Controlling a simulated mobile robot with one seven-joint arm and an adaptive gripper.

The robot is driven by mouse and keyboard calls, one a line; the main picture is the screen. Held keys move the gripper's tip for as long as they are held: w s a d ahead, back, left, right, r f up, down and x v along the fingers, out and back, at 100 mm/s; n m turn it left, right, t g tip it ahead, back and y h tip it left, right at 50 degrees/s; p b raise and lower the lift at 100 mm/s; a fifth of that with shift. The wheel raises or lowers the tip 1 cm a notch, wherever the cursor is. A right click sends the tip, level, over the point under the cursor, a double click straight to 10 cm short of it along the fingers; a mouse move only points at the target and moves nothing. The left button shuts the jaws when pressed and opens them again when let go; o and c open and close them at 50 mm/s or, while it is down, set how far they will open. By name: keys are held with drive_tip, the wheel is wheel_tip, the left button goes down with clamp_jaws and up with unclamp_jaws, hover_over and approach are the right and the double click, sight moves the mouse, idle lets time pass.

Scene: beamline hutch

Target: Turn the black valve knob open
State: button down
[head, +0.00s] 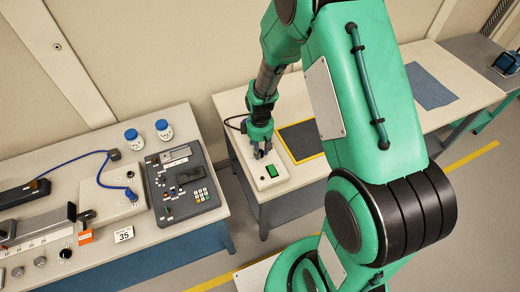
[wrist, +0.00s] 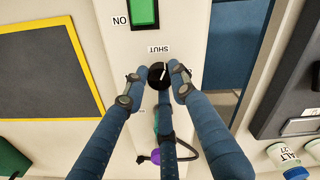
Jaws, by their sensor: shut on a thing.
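The black valve knob (wrist: 157,74) sits on a pale panel box (head: 262,180), just beside an upside-down printed label "SHUT" (wrist: 158,49). A short white mark shows on its top, running roughly toward that label. My gripper (head: 262,152) points down at the panel and hides the knob in the head view. In the wrist view my blue-sleeved fingers (wrist: 157,84) close around the knob from both sides and below. Other lettering around the knob is mostly hidden by the fingers.
A green switch (head: 272,171) lies near the knob. A yellow-edged dark mat (head: 302,139) is to the right. At left, across a gap, a bench holds a keypad unit (head: 184,188) and two white jars with blue lids (head: 163,129). A dark hose (wrist: 186,150) runs behind the fingers.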

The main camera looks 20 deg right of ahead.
drive_tip(key=m+p, duration=0.1)
drive_tip(key=m, duration=0.5)
drive_tip(key=m+p, duration=0.1)
drive_tip(key=m, duration=0.5)
drive_tip(key=shift+m+p, duration=0.3)
drive_tip(key=shift+m, duration=0.1)
drive_tip(key=c, duration=1.4)
unclamp_jaws()
drive_tip(key=shift+r, duration=0.1)
wheel_tip(320, 180, up, 12)
